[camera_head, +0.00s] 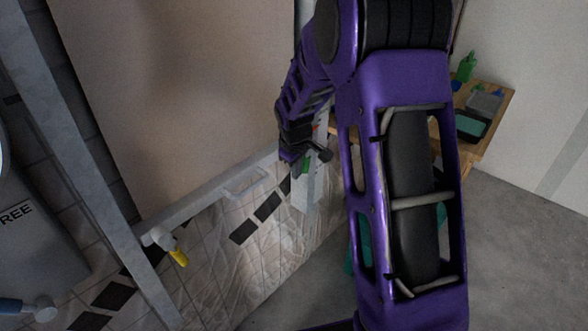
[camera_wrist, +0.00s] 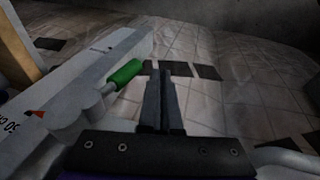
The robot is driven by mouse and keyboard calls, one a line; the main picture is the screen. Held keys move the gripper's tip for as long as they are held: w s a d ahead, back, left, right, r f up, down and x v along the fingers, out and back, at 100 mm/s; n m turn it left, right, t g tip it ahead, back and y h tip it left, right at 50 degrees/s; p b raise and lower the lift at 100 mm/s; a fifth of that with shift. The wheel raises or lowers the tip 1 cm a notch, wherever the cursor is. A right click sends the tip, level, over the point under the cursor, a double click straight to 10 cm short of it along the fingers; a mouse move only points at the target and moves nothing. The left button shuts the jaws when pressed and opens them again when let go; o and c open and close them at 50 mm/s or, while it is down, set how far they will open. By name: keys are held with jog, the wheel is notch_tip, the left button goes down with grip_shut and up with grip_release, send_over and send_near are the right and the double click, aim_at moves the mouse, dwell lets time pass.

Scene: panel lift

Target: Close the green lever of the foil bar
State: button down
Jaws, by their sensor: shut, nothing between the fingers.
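The green lever (camera_wrist: 125,73) shows in the wrist view, just left of my fingertips, on a light metal bar (camera_wrist: 88,72). In the head view a small bit of the green lever (camera_head: 306,164) shows beside my gripper (camera_head: 312,157), at the right end of the foil bar (camera_head: 215,193). My gripper's fingers (camera_wrist: 160,92) are shut with nothing between them. They lie beside the lever; whether they touch it I cannot tell. My purple arm hides much of the bar's right side in the head view.
A yellow-handled lever (camera_head: 178,257) sits at the bar's left end. Crumpled clear foil (camera_head: 265,240) hangs over the tiled wall below. A large beige panel (camera_head: 165,90) stands above the bar. A wooden table (camera_head: 487,125) with a green bottle (camera_head: 466,67) stands at the right.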

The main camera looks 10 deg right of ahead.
jog(key=shift+w+d+f, duration=0.2)
jog(key=shift+d+f, duration=0.1)
jog(key=shift+f, duration=0.1)
jog(key=shift+w+d+f, duration=0.1)
dwell(0.6)
